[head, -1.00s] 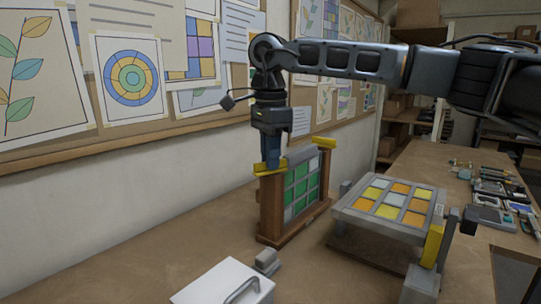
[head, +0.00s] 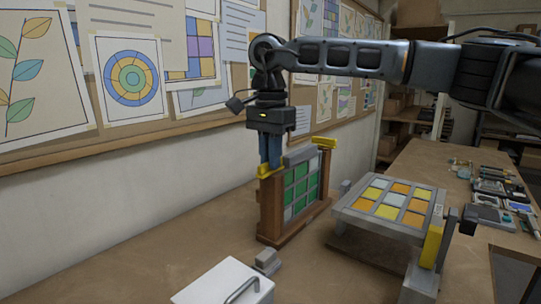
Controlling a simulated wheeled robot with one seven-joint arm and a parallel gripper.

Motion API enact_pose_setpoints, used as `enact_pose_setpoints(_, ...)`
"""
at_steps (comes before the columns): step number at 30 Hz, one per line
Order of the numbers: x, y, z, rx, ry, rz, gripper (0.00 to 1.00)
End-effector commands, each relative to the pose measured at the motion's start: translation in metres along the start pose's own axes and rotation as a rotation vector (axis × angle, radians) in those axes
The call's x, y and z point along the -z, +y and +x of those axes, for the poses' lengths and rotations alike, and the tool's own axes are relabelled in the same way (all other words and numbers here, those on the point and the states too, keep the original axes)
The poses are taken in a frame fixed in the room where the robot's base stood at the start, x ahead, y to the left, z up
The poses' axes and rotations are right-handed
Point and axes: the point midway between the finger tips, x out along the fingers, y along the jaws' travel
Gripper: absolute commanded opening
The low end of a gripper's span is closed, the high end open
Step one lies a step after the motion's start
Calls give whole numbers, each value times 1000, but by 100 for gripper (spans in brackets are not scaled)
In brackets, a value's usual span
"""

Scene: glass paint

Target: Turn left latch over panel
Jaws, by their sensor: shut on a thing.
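The panel (head: 301,187), a grid of green and pale glass squares with a grey top edge, stands upright in a brown wooden frame (head: 270,211) on the table. The left latch (head: 265,172) is a yellow bar on top of the frame's left post. My gripper (head: 270,165) points down over that post, its blue fingers shut on the left latch and hiding part of it. A second yellow latch (head: 325,142) sits on top of the right post.
A grey stand (head: 388,232) with a tilted grid of yellow, orange and pale squares stands to the right of the frame. A white lidded box (head: 223,285) and a small grey block (head: 267,261) are in front. Tools (head: 492,190) lie at the far right.

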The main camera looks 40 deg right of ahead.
Motion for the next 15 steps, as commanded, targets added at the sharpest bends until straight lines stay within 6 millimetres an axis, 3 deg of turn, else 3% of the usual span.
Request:
enact_pose_setpoints(7, 0, -1, -1, 2, 1, -3, 0)
enact_pose_setpoints(8, 0, -1, -1, 2, 1, -2, 14)
enact_pose_setpoints(15, 0, 0, 0, 1, 1, -1, 37)
